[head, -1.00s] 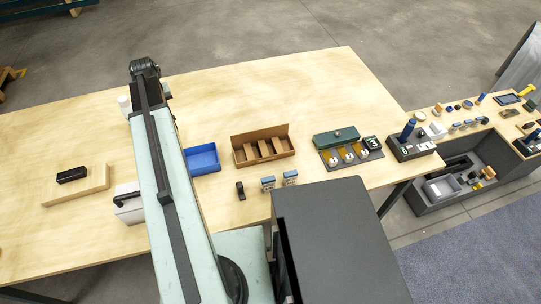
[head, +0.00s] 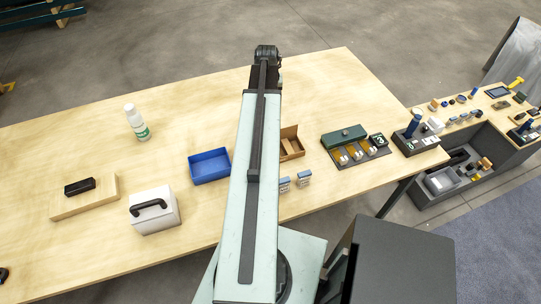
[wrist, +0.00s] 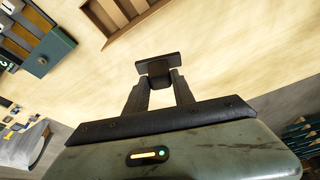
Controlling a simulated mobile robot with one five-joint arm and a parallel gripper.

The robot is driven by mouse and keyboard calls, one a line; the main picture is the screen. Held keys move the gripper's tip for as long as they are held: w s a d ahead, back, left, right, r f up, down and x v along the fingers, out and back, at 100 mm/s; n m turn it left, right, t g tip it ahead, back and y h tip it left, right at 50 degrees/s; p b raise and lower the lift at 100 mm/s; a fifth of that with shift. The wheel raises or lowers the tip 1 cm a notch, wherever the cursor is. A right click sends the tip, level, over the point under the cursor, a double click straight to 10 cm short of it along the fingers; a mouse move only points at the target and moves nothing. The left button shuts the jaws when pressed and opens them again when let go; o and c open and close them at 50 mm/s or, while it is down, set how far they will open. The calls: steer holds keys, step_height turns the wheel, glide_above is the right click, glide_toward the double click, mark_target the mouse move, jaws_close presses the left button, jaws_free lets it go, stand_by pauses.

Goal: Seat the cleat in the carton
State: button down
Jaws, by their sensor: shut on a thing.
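My gripper (wrist: 158,84) is shut on a dark T-shaped piece, which I take to be the cleat (wrist: 158,58). The crosspiece of the cleat sticks out beyond the fingertips in the wrist view. The brown carton (head: 294,131) stands on the table, partly hidden behind my arm in the head view. It has raised walls and inner strips. In the wrist view the carton (wrist: 132,29) is at the top, beyond the cleat and apart from it. In the head view my fingers and the cleat cannot be made out.
A blue tray (head: 209,166) lies left of my arm. A green box (head: 344,138) on a dark mat is right of the carton. Small blue-grey blocks (head: 304,178) stand in front. A white bottle (head: 137,124), white handled case (head: 155,212) and wooden board (head: 70,203) are left.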

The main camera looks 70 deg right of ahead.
steer(key=shift+w+a+f, duration=0.1)
steer(key=shift+a, duration=0.1)
steer(key=s+a+m+g+y, duration=0.1)
steer(key=s+a+m+g, duration=0.25)
steer(key=a+m, duration=0.85)
steer(key=d+f+b, duration=0.1)
steer(key=f+b, duration=0.5)
steer(key=f+m+b, duration=0.1)
steer(key=f+b, duration=0.5)
steer(key=d+f+m+b, duration=0.1)
steer(key=f+b, duration=0.6)
steer(key=shift+w+d, duration=0.3)
steer(key=shift+r, duration=0.2)
steer(key=shift+f, duration=0.15)
steer(key=c, duration=1.1)
jaws_free()
steer(key=shift+o, duration=0.2)
